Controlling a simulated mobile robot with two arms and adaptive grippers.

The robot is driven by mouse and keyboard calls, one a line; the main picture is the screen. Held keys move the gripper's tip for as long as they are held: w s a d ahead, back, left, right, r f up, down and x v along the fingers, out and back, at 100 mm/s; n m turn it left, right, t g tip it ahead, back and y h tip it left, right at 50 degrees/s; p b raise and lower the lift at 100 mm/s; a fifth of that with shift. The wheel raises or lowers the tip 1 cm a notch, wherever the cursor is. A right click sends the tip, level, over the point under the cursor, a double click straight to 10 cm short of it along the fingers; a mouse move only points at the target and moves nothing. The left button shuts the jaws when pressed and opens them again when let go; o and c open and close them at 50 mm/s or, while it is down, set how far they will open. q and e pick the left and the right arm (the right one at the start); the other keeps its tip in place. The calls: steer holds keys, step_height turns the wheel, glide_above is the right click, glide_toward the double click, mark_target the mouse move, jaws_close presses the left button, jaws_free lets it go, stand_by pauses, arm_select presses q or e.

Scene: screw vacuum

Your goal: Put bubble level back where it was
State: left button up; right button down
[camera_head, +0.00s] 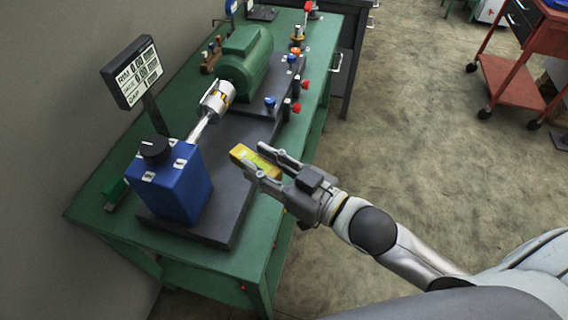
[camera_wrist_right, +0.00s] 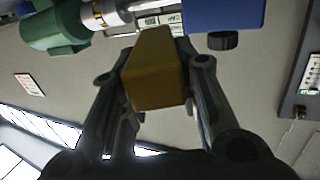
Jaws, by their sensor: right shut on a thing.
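The bubble level (camera_head: 245,157) is a yellow block with a greenish vial on its upper face. My right gripper (camera_head: 261,162) is shut on it and holds it over the right edge of the black base plate, near the front of the green bench. In the right wrist view the level (camera_wrist_right: 155,72) shows as a yellow-brown block between the two fingers of the right gripper (camera_wrist_right: 157,85). Its vial is hidden there. My left gripper is in neither view.
On the base plate (camera_head: 226,195) stand a blue box (camera_head: 178,188) with a black knob, a silver shaft coupling (camera_head: 217,99) and a green motor (camera_head: 245,58). A display (camera_head: 134,72) rises behind the box. Red and blue knobs line the plate's right side.

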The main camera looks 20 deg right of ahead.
steer(key=w+d+f, duration=0.2)
steer(key=f, duration=0.1)
steer(key=w+d+f, duration=0.2)
steer(key=w+f, duration=0.1)
steer(key=w+d+f, duration=0.2)
steer(key=w+f, duration=0.1)
steer(key=f, duration=0.1)
steer(key=shift+w+d+f, duration=0.1)
steer(key=shift+w+d, duration=0.05)
steer(key=shift+d, duration=0.05)
steer(key=shift+f+p, duration=0.3)
steer(key=shift+f, duration=0.2)
steer(key=shift+f, duration=0.1)
steer(key=shift+f+b, duration=0.3)
steer(key=shift+f, duration=0.25)
steer(key=c, duration=1.1)
jaws_free()
